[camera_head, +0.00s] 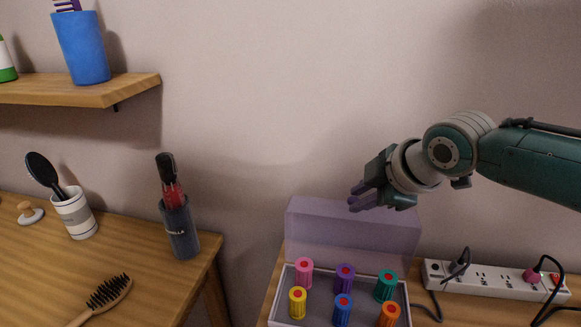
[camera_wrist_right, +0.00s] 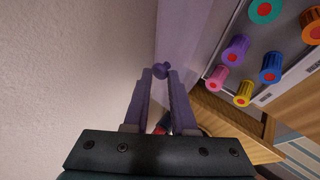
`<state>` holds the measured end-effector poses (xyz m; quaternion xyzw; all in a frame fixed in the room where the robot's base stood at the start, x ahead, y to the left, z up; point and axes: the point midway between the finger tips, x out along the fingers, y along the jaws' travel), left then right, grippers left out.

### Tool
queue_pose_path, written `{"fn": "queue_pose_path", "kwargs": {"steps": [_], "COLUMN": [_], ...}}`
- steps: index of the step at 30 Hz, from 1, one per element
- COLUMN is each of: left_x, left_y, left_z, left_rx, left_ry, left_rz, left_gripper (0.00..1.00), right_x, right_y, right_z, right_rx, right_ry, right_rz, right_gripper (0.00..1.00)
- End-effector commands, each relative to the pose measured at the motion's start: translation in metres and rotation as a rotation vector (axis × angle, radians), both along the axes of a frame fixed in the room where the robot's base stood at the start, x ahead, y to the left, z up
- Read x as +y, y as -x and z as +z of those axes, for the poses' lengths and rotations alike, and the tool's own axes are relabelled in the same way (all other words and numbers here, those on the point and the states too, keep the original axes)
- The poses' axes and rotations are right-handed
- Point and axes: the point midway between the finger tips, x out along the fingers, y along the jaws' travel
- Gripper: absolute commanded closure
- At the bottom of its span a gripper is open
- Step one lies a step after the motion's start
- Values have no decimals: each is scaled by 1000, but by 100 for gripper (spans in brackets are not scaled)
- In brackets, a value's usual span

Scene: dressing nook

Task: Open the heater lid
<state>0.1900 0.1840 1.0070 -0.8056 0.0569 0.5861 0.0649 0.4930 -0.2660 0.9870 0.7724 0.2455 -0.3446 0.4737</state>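The heater is a pale tray (camera_head: 280,309) on the right-hand table, holding several coloured rollers such as a pink one (camera_head: 303,272). Its translucent purple lid (camera_head: 320,235) stands raised along the back, and the rollers are uncovered. My right gripper (camera_head: 358,198) is at the top of the lid, right of its middle. My left gripper is not in view.
A power strip (camera_head: 495,281) with plugs and black cords lies right of the heater. The left table (camera_head: 35,270) holds a dark cup (camera_head: 181,230), a white cup (camera_head: 76,215) and a hairbrush (camera_head: 109,292). A shelf (camera_head: 90,91) hangs above. A gap separates the tables.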

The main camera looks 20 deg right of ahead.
Motion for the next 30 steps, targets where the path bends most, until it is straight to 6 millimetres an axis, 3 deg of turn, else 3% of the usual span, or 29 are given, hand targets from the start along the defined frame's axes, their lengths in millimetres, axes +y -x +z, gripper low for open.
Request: {"fn": "queue_pose_path", "kwargs": {"steps": [4,19,30], "left_x": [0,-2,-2], "left_y": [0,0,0], "left_z": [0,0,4], "left_rx": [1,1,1], "left_ry": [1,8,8], "left_rz": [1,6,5], "left_gripper": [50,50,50], "right_x": [0,0,-1], "right_y": [-2,-1,3], "right_z": [3,1,7], "right_rx": [-8,-4,-4], "right_ry": [-2,-2,-1], "right_rz": [0,0,0], "right_gripper": [98,41,41]}}
